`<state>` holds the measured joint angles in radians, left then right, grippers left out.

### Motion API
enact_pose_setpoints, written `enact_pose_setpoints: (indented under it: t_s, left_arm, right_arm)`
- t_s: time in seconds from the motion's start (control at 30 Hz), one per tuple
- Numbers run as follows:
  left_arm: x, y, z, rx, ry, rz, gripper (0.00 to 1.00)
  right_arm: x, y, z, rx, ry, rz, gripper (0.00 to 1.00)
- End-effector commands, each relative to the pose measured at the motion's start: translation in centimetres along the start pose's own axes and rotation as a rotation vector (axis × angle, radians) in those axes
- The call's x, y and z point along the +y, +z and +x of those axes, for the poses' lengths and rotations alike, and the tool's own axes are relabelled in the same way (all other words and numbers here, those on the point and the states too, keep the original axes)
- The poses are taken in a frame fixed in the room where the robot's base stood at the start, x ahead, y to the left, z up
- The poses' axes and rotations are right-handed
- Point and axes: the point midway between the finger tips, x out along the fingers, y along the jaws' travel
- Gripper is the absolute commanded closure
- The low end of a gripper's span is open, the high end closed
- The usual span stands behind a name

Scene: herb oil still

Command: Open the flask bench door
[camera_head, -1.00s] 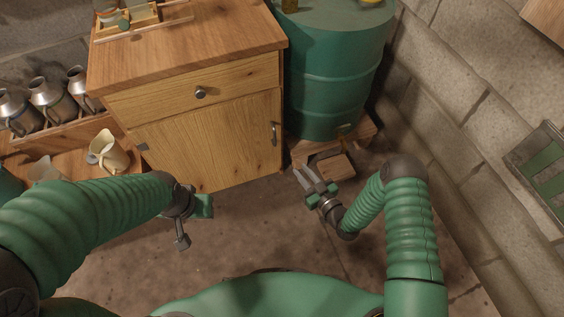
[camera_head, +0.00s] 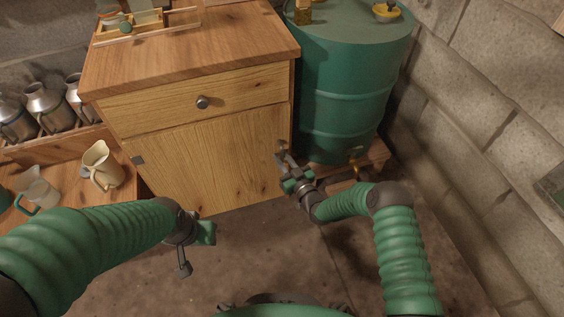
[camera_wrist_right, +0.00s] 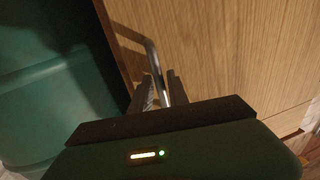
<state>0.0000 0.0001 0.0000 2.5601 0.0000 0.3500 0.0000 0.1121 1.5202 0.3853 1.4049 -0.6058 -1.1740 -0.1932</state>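The flask bench is a wooden cabinet with a drawer above a shut door (camera_head: 215,165). The door's metal bar handle (camera_wrist_right: 153,60) is near its right edge, and in the head view my right gripper mostly covers it. My right gripper (camera_head: 283,157) is at the handle. In the right wrist view its two fingers (camera_wrist_right: 161,88) are apart, with the handle bar running between them; a gap seems to show, and I cannot tell if either finger touches it. My left gripper (camera_head: 183,250) hangs in front of the door's lower left; its finger opening is not clear.
A green drum (camera_head: 345,90) on a wooden stand (camera_head: 378,152) is close to the right of the bench. A drawer knob (camera_head: 202,102) sticks out above the door. Jugs stand on a low shelf (camera_head: 125,170) at left. The floor (camera_head: 270,245) before the door is clear.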

Motion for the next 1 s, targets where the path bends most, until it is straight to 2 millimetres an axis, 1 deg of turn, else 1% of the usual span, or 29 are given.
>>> enact_pose_setpoints:
  t_s: [0.23,0.27,0.4,0.43,1.0]
  left_arm:
    - [0.00,0.00,0.03,0.000,0.000,0.000,0.64]
    - [0.00,0.00,0.03,0.000,0.000,0.000,0.64]
    - [0.00,0.00,0.03,0.000,0.000,0.000,0.64]
    - [0.00,0.00,0.03,0.000,0.000,0.000,0.64]
    - [0.00,0.01,0.04,0.000,0.000,0.000,0.64]
  right_arm:
    - [0.01,-0.10,0.23,0.000,0.000,0.001,0.79]
    - [0.01,-0.09,0.22,0.000,0.000,0.001,0.81]
    - [0.01,-0.07,0.20,0.000,0.000,0.001,0.99]
    - [0.02,-0.06,0.20,0.000,0.000,0.001,1.00]
    - [0.06,0.00,0.16,-0.001,0.001,0.000,1.00]
